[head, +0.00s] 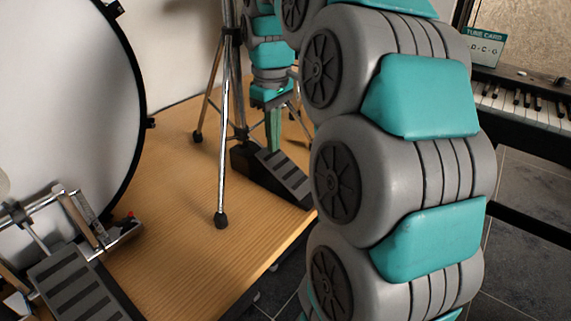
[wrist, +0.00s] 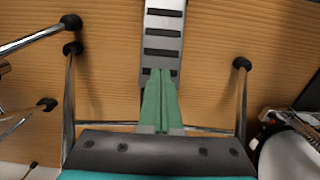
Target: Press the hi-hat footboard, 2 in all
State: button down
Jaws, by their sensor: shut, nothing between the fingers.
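The hi-hat footboard (head: 283,174) is a grey plate with dark ribs. It slopes down toward the platform's front edge, at the foot of the chrome hi-hat stand (head: 223,130). In the wrist view the footboard (wrist: 163,32) runs up from the fingertips to the top edge. My gripper (head: 272,150) points down above the footboard's raised rear end, its green fingers together and empty. In the wrist view the gripper (wrist: 160,72) overlaps the footboard's near end. I cannot tell whether the tips touch it. My arm hides part of the right side.
The stand's splayed legs surround the footboard's rear; rubber feet (wrist: 242,63) show on both sides. A bass drum (head: 60,100) and its pedal (head: 75,290) stand left on the wooden platform (head: 170,200). A keyboard (head: 520,105) is at the right. Platform boards between the pedals are partly clear.

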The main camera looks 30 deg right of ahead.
aim_at(274, 157)
dwell(0.3)
notch_tip(274, 157, up, 7)
jog(key=p, duration=0.3)
dwell(0.3)
dwell(0.4)
jog(key=s+a+f+m, duration=0.1)
jog(key=s+a+f, duration=0.3)
jog(key=s+f, duration=0.2)
jog(key=s+a+f+m+g, duration=0.1)
jog(key=s+a+f, duration=0.3)
jog(key=s+f, duration=0.3)
jog(key=s+a+f+m, duration=0.2)
jog(key=s+a+f, duration=0.2)
jog(key=s, duration=0.8)
notch_tip(274, 157, down, 3)
jog(key=shift+a+r+g, duration=0.1)
jog(key=shift+a+g, duration=0.3)
